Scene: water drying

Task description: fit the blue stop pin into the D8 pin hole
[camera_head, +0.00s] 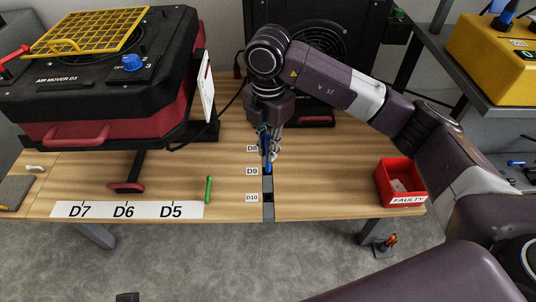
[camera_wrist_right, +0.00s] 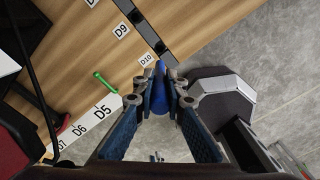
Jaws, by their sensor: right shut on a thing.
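The blue stop pin (camera_head: 268,168) is held by my right gripper (camera_head: 268,155) and points down over the dark strip, near the D8 and D9 labels. In the right wrist view the blue pin (camera_wrist_right: 160,92) sits between the two fingers of the right gripper (camera_wrist_right: 159,98), which is shut on it. The D8 label (camera_head: 252,148) is on the wood left of the gripper; the D8 hole itself is hidden behind the gripper. I cannot tell whether the pin tip touches the strip. My left gripper is out of view.
The dark strip (camera_head: 268,212) runs to the table's front edge past the D9 (camera_head: 252,171) and D10 (camera_head: 252,197) labels. A green pin (camera_head: 209,190) stands left of it. A red FAULTY bin (camera_head: 407,199) is at right. A black and red air mover (camera_head: 105,95) fills the left.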

